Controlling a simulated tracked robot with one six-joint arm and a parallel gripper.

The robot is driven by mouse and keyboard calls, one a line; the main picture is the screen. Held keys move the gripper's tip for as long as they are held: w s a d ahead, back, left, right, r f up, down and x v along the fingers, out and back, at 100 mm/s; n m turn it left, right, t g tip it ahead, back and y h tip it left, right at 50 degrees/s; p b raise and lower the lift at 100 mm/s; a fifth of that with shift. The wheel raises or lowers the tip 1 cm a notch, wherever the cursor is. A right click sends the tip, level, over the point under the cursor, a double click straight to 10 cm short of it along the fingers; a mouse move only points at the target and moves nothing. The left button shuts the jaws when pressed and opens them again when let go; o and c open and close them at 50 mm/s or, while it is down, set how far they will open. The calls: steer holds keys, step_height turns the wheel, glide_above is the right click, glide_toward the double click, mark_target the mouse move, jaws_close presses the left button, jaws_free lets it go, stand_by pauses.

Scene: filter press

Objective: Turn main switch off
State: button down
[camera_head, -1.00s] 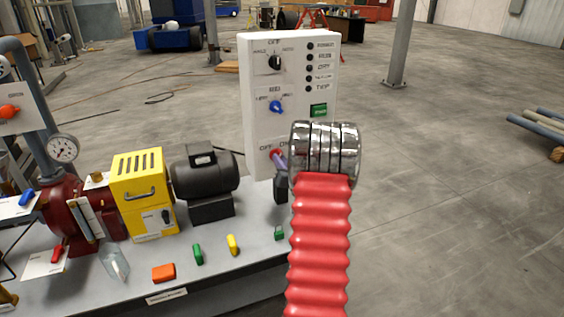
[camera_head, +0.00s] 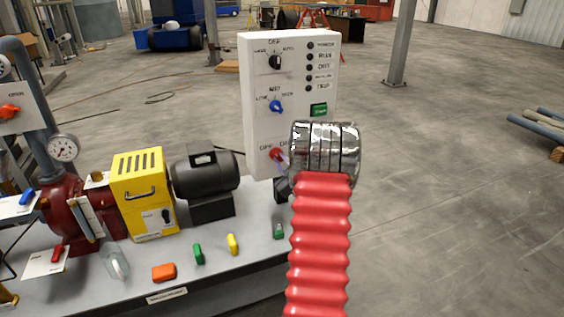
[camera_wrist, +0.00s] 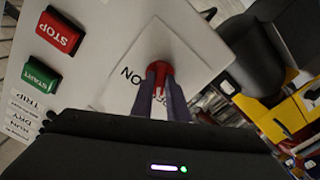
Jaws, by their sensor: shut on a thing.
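The main switch is a red knob (camera_head: 276,154) low on the front of the white control panel (camera_head: 256,133), under an OFF/ON label that is partly covered. In the wrist view the red knob (camera_wrist: 158,72) sits on a white square plate. My gripper (camera_wrist: 160,80) is shut on it, with one dark finger on each side. In the head view my gripper (camera_head: 282,168) reaches the knob from the right, and my wrist and red sleeve hide part of the panel. The knob's exact pointing direction is hard to read.
Above the knob are a blue selector (camera_head: 276,106), a black selector (camera_head: 275,62) and a green button (camera_head: 319,110). The wrist view shows red STOP (camera_wrist: 60,31) and green START (camera_wrist: 41,76) buttons. A motor (camera_head: 205,174) and a yellow box (camera_head: 143,195) stand left on the bench.

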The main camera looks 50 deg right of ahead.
steer(key=shift+s+f+n, duration=0.15)
steer(key=shift+f+n, duration=0.2)
steer(key=shift+n, duration=0.85)
steer(key=c, duration=2)
jaws_free()
steer(key=shift+o, duration=1.4)
steer(key=shift+r, duration=0.25)
steer(key=v, duration=1.3)
steer(key=shift+s+a, duration=0.15)
steer(key=shift+s, duration=0.1)
steer(key=shift+f, duration=0.1)
